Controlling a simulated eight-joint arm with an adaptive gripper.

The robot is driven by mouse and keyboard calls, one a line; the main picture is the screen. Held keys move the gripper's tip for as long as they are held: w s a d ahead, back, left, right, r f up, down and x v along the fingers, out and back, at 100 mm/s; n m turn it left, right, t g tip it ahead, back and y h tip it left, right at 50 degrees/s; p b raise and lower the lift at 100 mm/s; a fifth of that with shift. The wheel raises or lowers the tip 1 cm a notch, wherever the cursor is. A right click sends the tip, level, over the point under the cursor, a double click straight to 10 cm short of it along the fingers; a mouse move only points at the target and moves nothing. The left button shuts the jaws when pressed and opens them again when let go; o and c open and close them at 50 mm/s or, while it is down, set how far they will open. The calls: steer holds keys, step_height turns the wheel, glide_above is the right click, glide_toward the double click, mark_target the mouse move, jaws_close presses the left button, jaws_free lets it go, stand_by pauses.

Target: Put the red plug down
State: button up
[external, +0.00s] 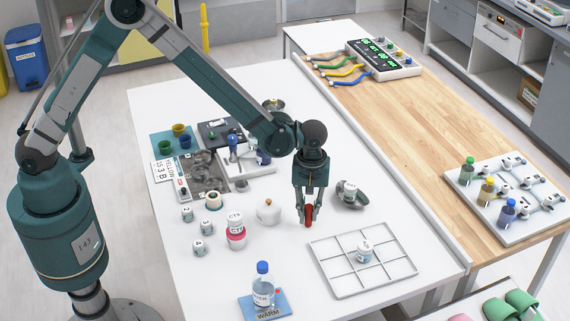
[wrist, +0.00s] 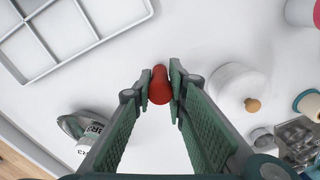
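My gripper (external: 309,208) points straight down over the white table, with its two fingertips closed against the sides of the red plug (external: 308,214). In the wrist view the red plug (wrist: 160,86) sits between the green finger pads, its rounded end towards the top of the picture. The plug's lower end is at or just above the white table top (external: 285,265); I cannot tell whether it touches.
A white lidded pot (external: 268,212) stands just left of the plug. A dark dish with a labelled jar (external: 349,193) is to the right.

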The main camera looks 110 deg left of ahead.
steer(key=shift+f, duration=0.2)
steer(key=o, duration=0.6)
steer(key=shift+r, duration=0.15)
step_height(320, 180, up, 12)
steer(key=shift+r, duration=0.1)
stand_by(0.6)
stand_by(0.5)
steer(key=shift+d, duration=0.1)
